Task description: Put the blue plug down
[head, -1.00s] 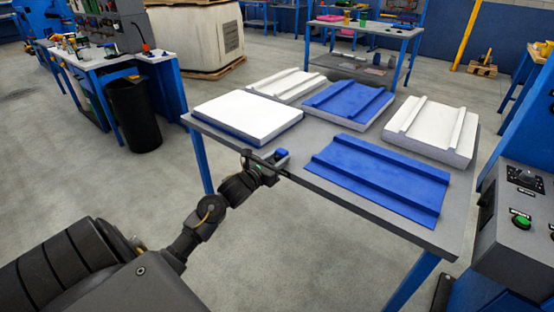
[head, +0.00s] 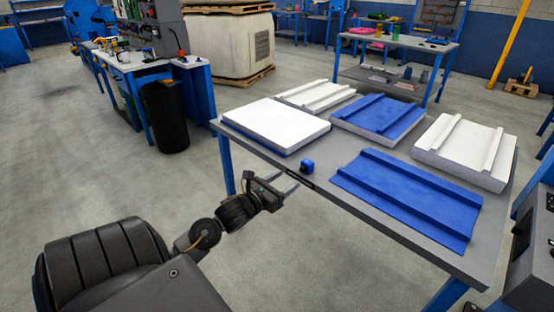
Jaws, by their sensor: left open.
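The blue plug (head: 307,166) is a small blue block on the grey table (head: 325,185), close to its front edge. It stands between the white panel at the left and the blue panel in front. My left gripper (head: 288,184) is open and empty, just off the table's front edge. Its fingers point toward the plug and are apart from it. My right gripper is not in view.
The table holds a white panel on a blue one (head: 275,124), a blue ribbed panel (head: 407,195), another blue panel (head: 378,115) and white ribbed panels (head: 464,150). A black bin (head: 165,117) stands at the left. A grey control box (head: 530,245) is at the right.

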